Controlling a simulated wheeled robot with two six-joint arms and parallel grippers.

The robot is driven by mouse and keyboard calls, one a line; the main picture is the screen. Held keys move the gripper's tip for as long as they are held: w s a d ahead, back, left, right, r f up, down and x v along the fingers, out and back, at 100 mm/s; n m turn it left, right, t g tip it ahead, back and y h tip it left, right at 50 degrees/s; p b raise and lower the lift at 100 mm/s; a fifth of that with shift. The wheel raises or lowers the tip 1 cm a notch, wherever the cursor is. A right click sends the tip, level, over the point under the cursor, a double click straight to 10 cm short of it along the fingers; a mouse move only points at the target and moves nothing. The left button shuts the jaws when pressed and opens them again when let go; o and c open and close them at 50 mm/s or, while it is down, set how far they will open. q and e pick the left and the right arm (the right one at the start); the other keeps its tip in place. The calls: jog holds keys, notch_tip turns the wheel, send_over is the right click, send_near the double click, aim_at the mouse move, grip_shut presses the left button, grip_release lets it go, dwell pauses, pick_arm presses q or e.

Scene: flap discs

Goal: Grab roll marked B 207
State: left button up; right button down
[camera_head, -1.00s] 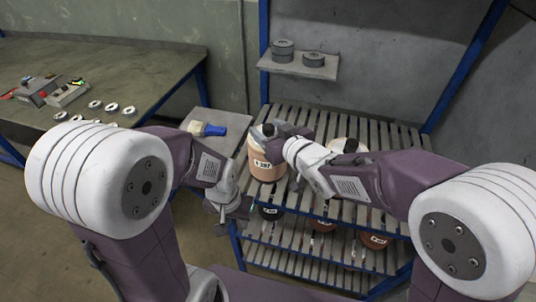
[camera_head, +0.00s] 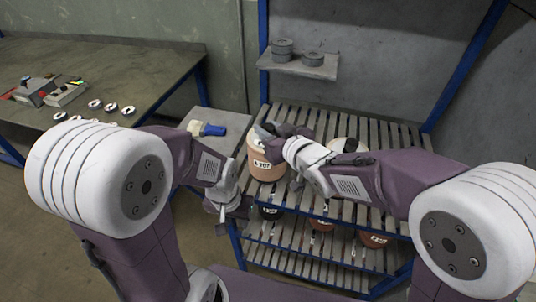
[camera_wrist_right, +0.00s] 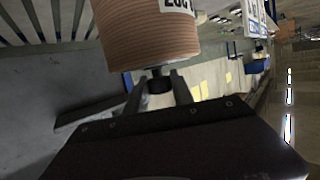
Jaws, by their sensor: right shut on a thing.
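The tan ribbed roll (camera_head: 265,165) with a white label stands upright on the left of the slatted shelf in the head view. The label ends in 207; its first character is too small to read surely. My right gripper (camera_head: 268,131) is at the roll's top. In the right wrist view the roll (camera_wrist_right: 146,38) fills the top, its label partly cut off. There my right gripper's fingers (camera_wrist_right: 160,84) are shut on the dark core end of the roll. My left gripper (camera_head: 232,218) hangs empty in front of the shelf's left side, its jaw opening unclear.
A pale roll (camera_head: 346,146) stands right of the tan one, partly behind my right arm. Grey discs (camera_head: 283,47) sit on a small wall shelf. A blue-handled brush (camera_head: 212,129) lies on a side table.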

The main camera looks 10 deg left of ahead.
jog(key=shift+r, duration=0.1)
dwell(0.6)
jog(key=shift+w+r, duration=0.15)
jog(key=shift+r, duration=0.05)
